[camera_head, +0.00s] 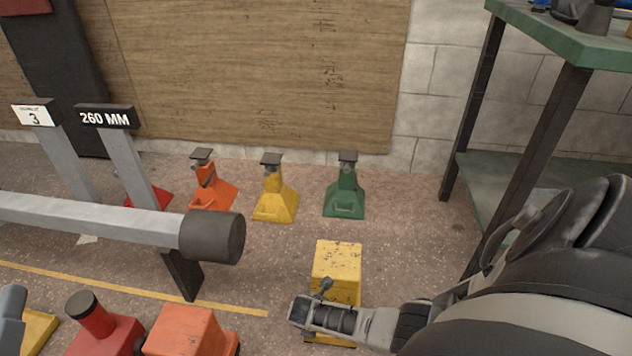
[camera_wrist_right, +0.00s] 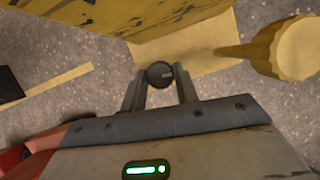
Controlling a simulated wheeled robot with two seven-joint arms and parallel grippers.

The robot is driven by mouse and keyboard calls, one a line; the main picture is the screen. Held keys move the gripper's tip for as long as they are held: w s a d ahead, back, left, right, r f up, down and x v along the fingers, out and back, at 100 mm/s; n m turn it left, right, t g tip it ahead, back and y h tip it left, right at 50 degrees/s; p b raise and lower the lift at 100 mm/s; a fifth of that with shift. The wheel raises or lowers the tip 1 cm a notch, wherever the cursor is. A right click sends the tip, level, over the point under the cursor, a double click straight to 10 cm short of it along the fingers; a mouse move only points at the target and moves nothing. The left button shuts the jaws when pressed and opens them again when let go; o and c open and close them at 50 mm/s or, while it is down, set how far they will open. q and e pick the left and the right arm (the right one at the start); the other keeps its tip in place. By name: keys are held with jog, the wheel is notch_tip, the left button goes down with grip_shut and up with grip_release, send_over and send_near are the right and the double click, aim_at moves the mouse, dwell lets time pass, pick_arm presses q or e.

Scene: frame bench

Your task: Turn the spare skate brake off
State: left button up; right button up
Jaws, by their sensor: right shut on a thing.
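A yellow skate (camera_head: 337,258) with worn paint stands on the floor at the lower middle of the head view. I cannot read the brake's setting. My left gripper is not in view.
A grey beam (camera_head: 90,220) with a dark round end (camera_head: 213,237) lies to the left. Orange (camera_head: 212,192), yellow (camera_head: 275,200) and green (camera_head: 344,195) stands are behind. Red (camera_head: 105,335) and orange (camera_head: 185,332) blocks are at lower left. A green bench (camera_head: 575,50) stands at right.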

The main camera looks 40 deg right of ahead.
jog(key=m+g, duration=0.1)
jog(key=m, duration=0.2)
jog(key=shift+w+h, duration=0.15)
jog(key=shift+h, duration=0.15)
jog(key=m+g, duration=0.1)
jog(key=m, duration=0.2)
jog(key=shift+b, duration=0.35)
jog(key=m+g+b, duration=0.1)
jog(key=m, duration=0.2)
jog(key=shift+w+f, duration=0.1)
jog(key=shift+w, duration=0.05)
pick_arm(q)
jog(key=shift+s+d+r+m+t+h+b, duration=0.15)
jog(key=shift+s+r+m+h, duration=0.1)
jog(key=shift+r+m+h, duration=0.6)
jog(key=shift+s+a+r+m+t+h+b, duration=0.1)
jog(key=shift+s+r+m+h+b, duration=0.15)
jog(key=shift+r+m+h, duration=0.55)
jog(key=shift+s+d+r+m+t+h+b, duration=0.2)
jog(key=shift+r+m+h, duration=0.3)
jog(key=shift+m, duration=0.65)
pick_arm(e)
jog(key=shift+m+g, duration=0.7)
jog(key=shift+m, duration=0.9)
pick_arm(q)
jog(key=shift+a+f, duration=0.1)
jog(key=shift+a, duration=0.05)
pick_arm(e)
jog(key=o, duration=1)
